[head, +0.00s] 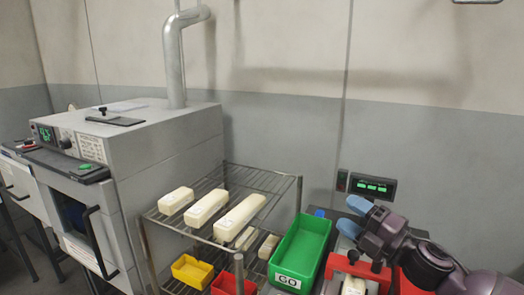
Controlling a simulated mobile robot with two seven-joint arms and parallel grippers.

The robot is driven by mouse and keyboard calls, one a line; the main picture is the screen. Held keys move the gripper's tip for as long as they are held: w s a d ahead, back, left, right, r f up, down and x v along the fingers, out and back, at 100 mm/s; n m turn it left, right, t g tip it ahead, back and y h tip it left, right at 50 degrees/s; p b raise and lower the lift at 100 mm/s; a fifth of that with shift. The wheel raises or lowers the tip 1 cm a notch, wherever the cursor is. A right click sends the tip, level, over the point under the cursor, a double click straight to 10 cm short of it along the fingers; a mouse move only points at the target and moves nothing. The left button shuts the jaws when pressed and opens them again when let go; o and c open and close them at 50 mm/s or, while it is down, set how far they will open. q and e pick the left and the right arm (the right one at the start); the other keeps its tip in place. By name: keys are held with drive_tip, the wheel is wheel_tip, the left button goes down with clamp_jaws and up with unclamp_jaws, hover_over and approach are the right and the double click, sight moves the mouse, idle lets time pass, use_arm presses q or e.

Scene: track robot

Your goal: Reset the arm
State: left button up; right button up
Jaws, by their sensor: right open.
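My right arm comes in from the right edge in the head view. Its right gripper (353,216) has blue fingertips, held apart with nothing visible between them. It is above and to the right of the green bin (318,238) marked GO, in front of the grey wall. My left gripper is out of view.
A wire rack (283,181) carries several cream blocks (240,216) on top, with a yellow bin (192,271) and red bin (228,284) lower. A red holder (350,266) with a pale piece (353,286) lies below my right gripper. A grey oven (150,150) stands left.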

drive_tip(key=s+d+f+m+h, duration=0.2)
drive_tip(key=s+f+m+h, duration=0.15)
drive_tip(key=f+m, duration=0.35)
drive_tip(key=s+d+f+m+t+h, duration=0.1)
drive_tip(key=s+d+f+m+h, duration=0.1)
drive_tip(key=f+m+h, duration=0.35)
drive_tip(key=s+d+f+m+h, duration=0.2)
drive_tip(key=s+d+f+m, duration=0.1)
drive_tip(key=f+m, duration=0.55)
drive_tip(key=s+d+f+m+g+h, duration=0.1)
drive_tip(key=s+f+m+g+h, duration=0.2)
drive_tip(key=s+f, duration=1.1)
drive_tip(key=s+m, duration=0.2)
drive_tip(key=s, duration=0.2)
drive_tip(key=shift+d+f+g+h, duration=0.3)
drive_tip(key=shift+f+g, duration=0.05)
drive_tip(key=shift+g, duration=0.05)
